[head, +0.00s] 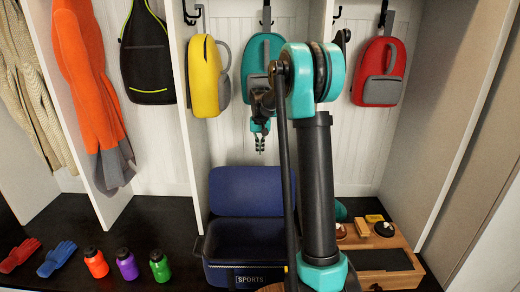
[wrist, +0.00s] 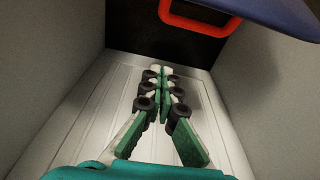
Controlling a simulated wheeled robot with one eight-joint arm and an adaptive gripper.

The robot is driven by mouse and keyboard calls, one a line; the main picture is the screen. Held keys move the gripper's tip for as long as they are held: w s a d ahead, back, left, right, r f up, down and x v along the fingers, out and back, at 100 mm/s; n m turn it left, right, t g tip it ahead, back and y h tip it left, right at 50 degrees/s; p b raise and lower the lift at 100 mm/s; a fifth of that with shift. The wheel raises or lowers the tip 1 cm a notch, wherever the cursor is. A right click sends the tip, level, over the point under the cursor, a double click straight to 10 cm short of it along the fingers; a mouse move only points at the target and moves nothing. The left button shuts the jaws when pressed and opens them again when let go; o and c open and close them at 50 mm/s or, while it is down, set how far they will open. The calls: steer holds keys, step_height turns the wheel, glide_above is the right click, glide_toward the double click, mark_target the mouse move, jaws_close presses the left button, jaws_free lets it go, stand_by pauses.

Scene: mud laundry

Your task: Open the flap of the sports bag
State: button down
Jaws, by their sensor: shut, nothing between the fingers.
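The dark blue sports bag (head: 247,272) stands on the dark bench in the middle bay, with a "SPORTS" label on its front. Its flap (head: 250,190) is raised and leans back towards the rear wall, so the bag's mouth shows open. My gripper (head: 260,148) hangs above the flap, apart from it, pointing down. In the wrist view my gripper (wrist: 160,72) has its fingertips together with nothing between them. A blue edge of the flap (wrist: 270,12) and a red-orange loop (wrist: 195,22) show at the top there. My arm hides the bag's right side.
A teal backpack (head: 262,50) hangs behind my arm, between a yellow backpack (head: 204,76) and a red one (head: 380,72). A wooden tray (head: 400,240) stands right of the bag. Bottles (head: 127,265) stand to its left. White partitions (head: 186,120) flank the middle bay.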

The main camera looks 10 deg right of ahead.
steer(key=s+f, duration=0.3)
steer(key=f, duration=0.2)
steer(key=shift+a+f, duration=0.25)
steer(key=shift+f, duration=0.05)
stand_by(0.4)
steer(key=shift+s+a+r+t+h, duration=0.15)
steer(key=shift+s+r+t, duration=0.25)
steer(key=shift+s, duration=0.35)
steer(key=shift+s+a+r+t+h, duration=0.15)
steer(key=shift+s+r+t, duration=0.3)
steer(key=shift+s, duration=0.3)
steer(key=shift+s+a+r+t, duration=0.15)
steer(key=shift+s+r+t, duration=0.25)
steer(key=shift+s, duration=0.35)
steer(key=d+v, duration=0.1)
steer(key=v, duration=1.1)
steer(key=s+f, duration=0.6)
steer(key=s, duration=0.3)
steer(key=s+f+n, duration=0.1)
steer(key=s+f, duration=0.5)
steer(key=s, duration=0.3)
steer(key=s+d+f+n, duration=0.1)
steer(key=s+f, duration=0.5)
steer(key=s, duration=0.4)
steer(key=shift+f+y, duration=0.4)
